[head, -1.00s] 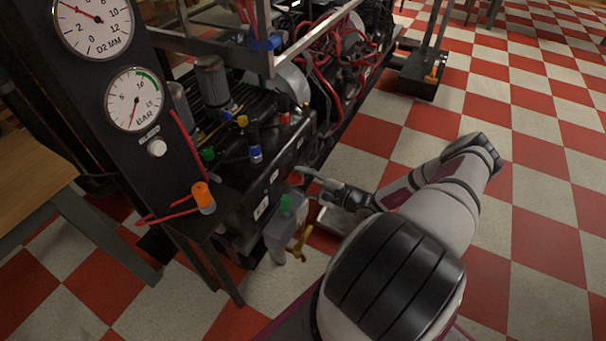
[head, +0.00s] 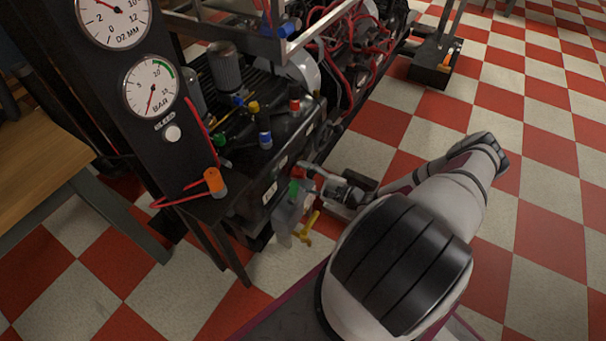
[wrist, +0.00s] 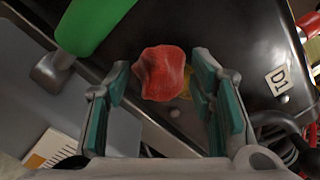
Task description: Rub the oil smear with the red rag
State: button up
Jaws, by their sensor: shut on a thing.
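The red rag (wrist: 162,73) is a crumpled lump between the fingers of my gripper (wrist: 160,80) in the wrist view. My gripper is shut on it. In the head view my gripper (head: 312,176) is beside the front face of the black engine block (head: 262,192), and the rag cannot be made out clearly. A small yellowish-brown patch (wrist: 186,84), perhaps the oil smear, shows just right of the rag on the dark surface. The rest of that patch is hidden behind the rag and the right finger.
A grey container (head: 284,222) with a green top and a yellow valve (head: 308,228) stands close by my gripper. A green handle (wrist: 92,22) is near my left finger. A gauge panel (head: 150,110) stands left.

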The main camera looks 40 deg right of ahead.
aim_at(306, 177)
jog(key=shift+v, duration=2.95)
jog(key=shift+s+d, duration=0.1)
jog(key=v, duration=0.2)
jog(key=shift+s+d+r, duration=0.1)
jog(key=shift+s, duration=0.25)
